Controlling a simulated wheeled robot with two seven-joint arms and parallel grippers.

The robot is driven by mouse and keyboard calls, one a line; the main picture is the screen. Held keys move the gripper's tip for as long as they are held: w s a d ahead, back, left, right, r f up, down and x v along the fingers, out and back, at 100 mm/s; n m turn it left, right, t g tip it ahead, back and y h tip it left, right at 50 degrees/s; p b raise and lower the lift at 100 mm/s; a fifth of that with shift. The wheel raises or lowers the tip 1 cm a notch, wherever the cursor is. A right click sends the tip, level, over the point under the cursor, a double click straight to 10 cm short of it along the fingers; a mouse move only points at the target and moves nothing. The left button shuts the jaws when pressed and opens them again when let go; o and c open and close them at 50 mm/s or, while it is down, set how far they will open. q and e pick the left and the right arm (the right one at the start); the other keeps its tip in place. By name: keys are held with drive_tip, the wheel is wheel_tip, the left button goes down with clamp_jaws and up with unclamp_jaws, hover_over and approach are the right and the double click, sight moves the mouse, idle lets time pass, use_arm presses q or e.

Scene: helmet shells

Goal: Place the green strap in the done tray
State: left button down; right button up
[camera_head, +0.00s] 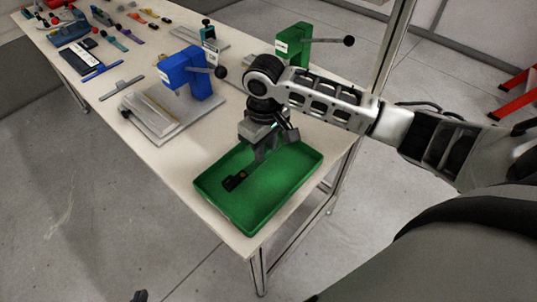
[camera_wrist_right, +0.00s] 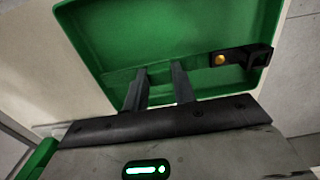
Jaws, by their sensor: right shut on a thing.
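The green tray (camera_head: 252,222) stands at the near end of the table, and it also fills much of the right wrist view (camera_wrist_right: 160,25). My right gripper (camera_head: 262,157) points down into the tray. In the right wrist view its fingers (camera_wrist_right: 160,70) are shut on the green strap (camera_wrist_right: 198,67), which blends with the tray. The strap's black end piece with a gold stud (camera_wrist_right: 240,57) lies over the tray at right. It also shows in the head view (camera_head: 235,181). I cannot tell whether the strap touches the floor. A small dark tip at the bottom edge, apparently my left gripper (camera_head: 140,296), barely shows.
A blue press (camera_head: 182,72) on a grey plate stands behind the tray. A green press (camera_head: 293,42) with a black-knobbed lever stands farther back, near my right arm. Several small coloured parts and tools lie at the far left. The table's front edge is close to the tray.

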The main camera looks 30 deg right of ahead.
sight(269, 150)
drive_tip(key=f, duration=0.3)
drive_tip(key=shift+s+d+f, duration=0.1)
drive_tip(key=shift+d+f, duration=0.1)
drive_tip(key=shift+d, duration=0.2)
drive_tip(key=shift+f, duration=0.3)
drive_tip(key=shift+f, duration=0.1)
drive_tip(key=o, duration=1)
drive_tip(key=shift+o, duration=0.2)
wheel_tip(269, 150, up, 12)
drive_tip(key=shift+r, duration=0.15)
